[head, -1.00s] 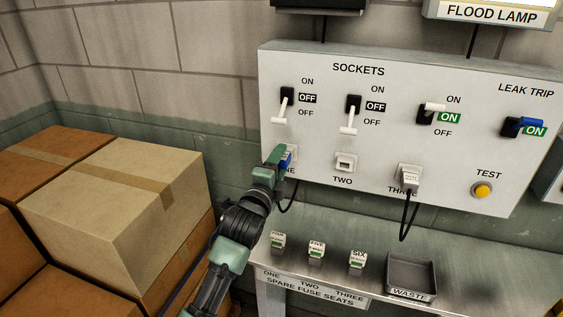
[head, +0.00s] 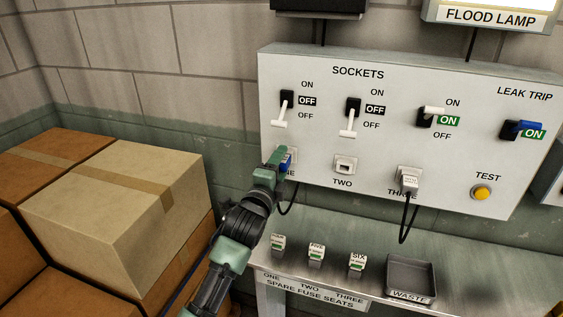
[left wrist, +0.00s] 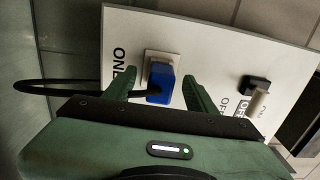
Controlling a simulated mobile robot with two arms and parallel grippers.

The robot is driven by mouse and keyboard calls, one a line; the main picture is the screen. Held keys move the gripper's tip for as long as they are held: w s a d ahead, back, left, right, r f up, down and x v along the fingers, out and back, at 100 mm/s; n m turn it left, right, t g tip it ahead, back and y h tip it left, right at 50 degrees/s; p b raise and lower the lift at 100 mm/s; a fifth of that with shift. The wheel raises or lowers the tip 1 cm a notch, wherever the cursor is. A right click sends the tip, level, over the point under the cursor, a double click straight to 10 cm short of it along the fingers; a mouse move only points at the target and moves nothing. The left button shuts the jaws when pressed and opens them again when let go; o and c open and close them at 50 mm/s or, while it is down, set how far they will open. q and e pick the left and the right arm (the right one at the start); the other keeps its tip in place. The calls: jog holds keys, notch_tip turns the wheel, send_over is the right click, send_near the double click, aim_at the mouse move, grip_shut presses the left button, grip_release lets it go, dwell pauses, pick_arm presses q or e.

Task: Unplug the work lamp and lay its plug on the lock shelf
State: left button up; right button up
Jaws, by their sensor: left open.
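A blue plug (left wrist: 160,84) with a black cable sits in socket ONE on the panel. In the head view the blue plug (head: 286,161) shows partly behind my left gripper (head: 279,160), which is at socket ONE. In the left wrist view my left gripper (left wrist: 158,88) is open, with its two green fingers on either side of the plug and a gap visible to each. A white plug (head: 409,179) with a black cable is in socket THREE. Socket TWO (head: 345,164) is empty. The work lamp and lock shelf cannot be made out. My right gripper is not in view.
The sockets panel (head: 440,75) carries several switches; those above ONE and TWO are down at OFF. Below it a metal shelf (head: 330,226) holds several spare fuses and a waste tray (head: 411,294). Cardboard boxes (head: 110,210) stand at the left.

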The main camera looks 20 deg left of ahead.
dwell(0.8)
pick_arm(q)
grip_shut()
dwell(1.4)
jog(key=shift+s+p, duration=0.1)
jog(key=shift+p, duration=0.25)
jog(key=shift+s, duration=0.15)
jog(key=shift+s+a+p, duration=0.15)
jog(key=shift+s+p, duration=1)
jog(key=shift+s, duration=1.65)
